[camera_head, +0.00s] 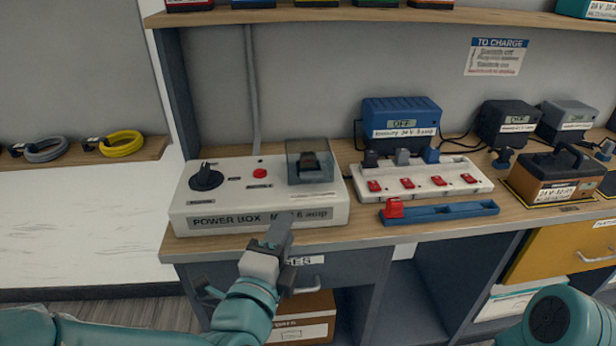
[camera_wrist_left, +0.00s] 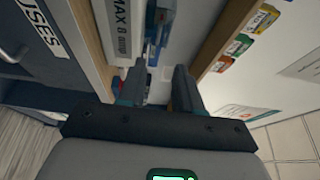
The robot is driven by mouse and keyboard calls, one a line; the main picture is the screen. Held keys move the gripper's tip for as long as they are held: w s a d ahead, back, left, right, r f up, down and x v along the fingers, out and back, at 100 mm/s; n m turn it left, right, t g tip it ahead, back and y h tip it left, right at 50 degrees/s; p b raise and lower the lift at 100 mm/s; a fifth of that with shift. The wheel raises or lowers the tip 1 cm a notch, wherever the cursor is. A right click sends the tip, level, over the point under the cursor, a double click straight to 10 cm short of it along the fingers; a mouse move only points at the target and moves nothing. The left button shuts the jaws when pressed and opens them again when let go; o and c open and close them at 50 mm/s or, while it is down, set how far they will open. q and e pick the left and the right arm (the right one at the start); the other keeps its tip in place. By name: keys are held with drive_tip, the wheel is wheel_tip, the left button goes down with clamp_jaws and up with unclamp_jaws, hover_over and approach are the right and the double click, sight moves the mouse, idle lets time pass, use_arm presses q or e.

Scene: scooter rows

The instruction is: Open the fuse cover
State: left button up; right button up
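The fuse cover (camera_head: 311,174) is a smoky see-through box on the right part of the white power box (camera_head: 250,195). It sits down over a dark and reddish fuse part. My left gripper (camera_head: 277,240) is in front of the power box's front edge, below and to the left of the cover, and apart from it. In the left wrist view its two dark fingers (camera_wrist_left: 160,88) stand apart with nothing between them. The power box's lettered front (camera_wrist_left: 119,30) shows beyond the fingers there. My right gripper is not in view.
A black knob (camera_head: 206,177) and a red button (camera_head: 259,174) are on the power box. To the right are a white switch strip (camera_head: 420,183), a blue tray (camera_head: 450,211) and a blue charger (camera_head: 401,115). A shelf (camera_head: 370,15) hangs above. A drawer is under the bench.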

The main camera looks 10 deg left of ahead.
sight(310, 179)
use_arm(q)
drive_tip(key=w+p, duration=0.1)
drive_tip(key=w, duration=0.4)
drive_tip(key=w+d+p, duration=0.1)
drive_tip(key=w+p, duration=0.1)
drive_tip(key=w, duration=0.3)
drive_tip(key=w+d+p, duration=0.1)
drive_tip(key=w, duration=0.3)
drive_tip(key=shift+w+d, duration=0.2)
drive_tip(key=shift+w, duration=0.2)
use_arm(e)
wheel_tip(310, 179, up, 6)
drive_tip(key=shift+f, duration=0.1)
use_arm(q)
clamp_jaws()
drive_tip(key=shift+f, duration=0.1)
